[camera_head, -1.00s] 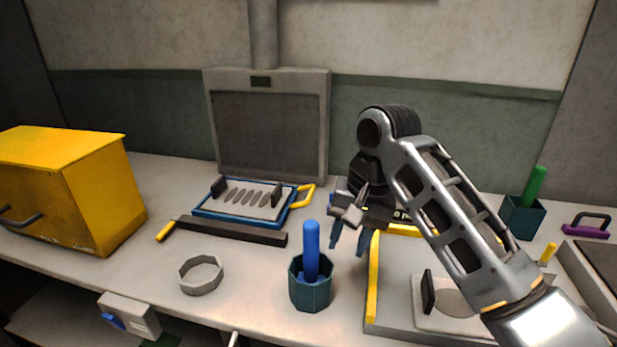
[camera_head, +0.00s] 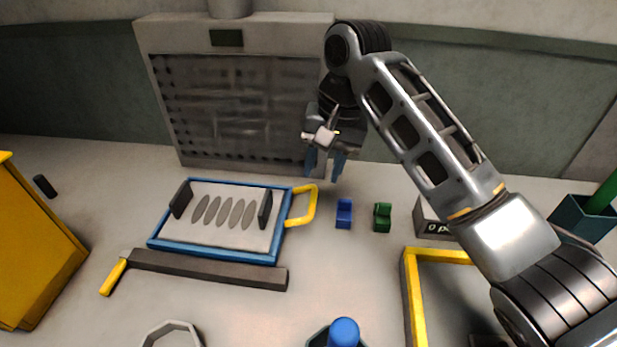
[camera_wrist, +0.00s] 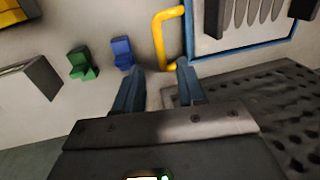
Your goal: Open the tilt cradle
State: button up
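What looks like the tilt cradle is a blue-framed tray (camera_head: 213,250) with a grey plate, several dark oval slots and two black end brackets. A yellow handle (camera_head: 309,206) sticks out from its right side. The cradle looks flat on the worktop. My gripper (camera_head: 324,172) is open and empty, above the worktop behind the handle and apart from it. In the wrist view, my gripper's blue fingers (camera_wrist: 157,75) point toward the yellow handle (camera_wrist: 158,40), which lies just beyond the fingertips. The blue frame (camera_wrist: 245,48) shows at upper right.
A blue block (camera_head: 344,214) and a green block (camera_head: 382,217) stand right of the handle, near a small display box (camera_head: 432,222). A dark bar (camera_head: 215,268) with a yellow grip lies in front of the cradle. A vented panel (camera_head: 240,110) stands behind.

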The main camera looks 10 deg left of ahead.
aim_at(313, 202)
jog(key=f, duration=0.2)
jog(key=a+f, duration=0.1)
jog(key=f, duration=0.4)
jog(key=shift+a+f+p, duration=0.15)
jog(key=shift+f+p, duration=0.1)
jog(key=shift+p, duration=0.05)
grip_shut()
dwell(0.4)
